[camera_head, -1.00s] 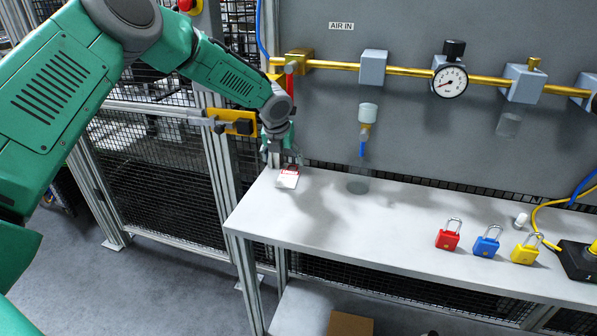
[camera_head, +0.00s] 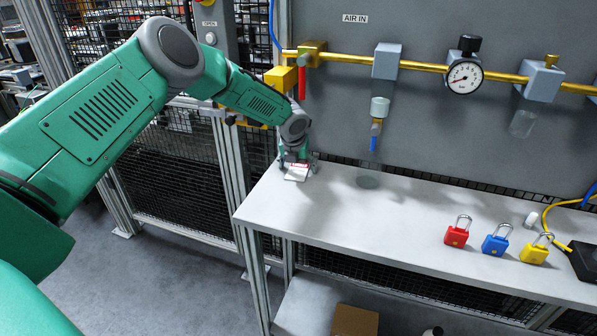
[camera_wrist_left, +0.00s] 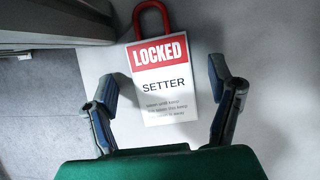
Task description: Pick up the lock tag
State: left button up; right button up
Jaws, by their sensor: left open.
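The lock tag (camera_wrist_left: 160,85) is a white card with a red band reading LOCKED and a red loop at its top. It lies on the left end of the grey bench, and in the head view the tag (camera_head: 297,174) shows partly below my gripper. My left gripper (camera_head: 298,163) is just above the tag, pointing down. In the wrist view its open fingers (camera_wrist_left: 168,95) stand on either side of the card, with gaps between them and its edges. The right gripper is not in view.
Red (camera_head: 456,236), blue (camera_head: 495,244) and yellow (camera_head: 534,254) padlocks stand on the right of the bench (camera_head: 370,230). A wall panel with a brass pipe (camera_head: 420,67) and gauge (camera_head: 465,77) rises behind. The bench middle is clear.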

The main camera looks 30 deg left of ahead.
pick_arm(q)
jog(key=shift+f, duration=0.1)
jog(key=c, duration=1)
jog(key=shift+d, duration=0.25)
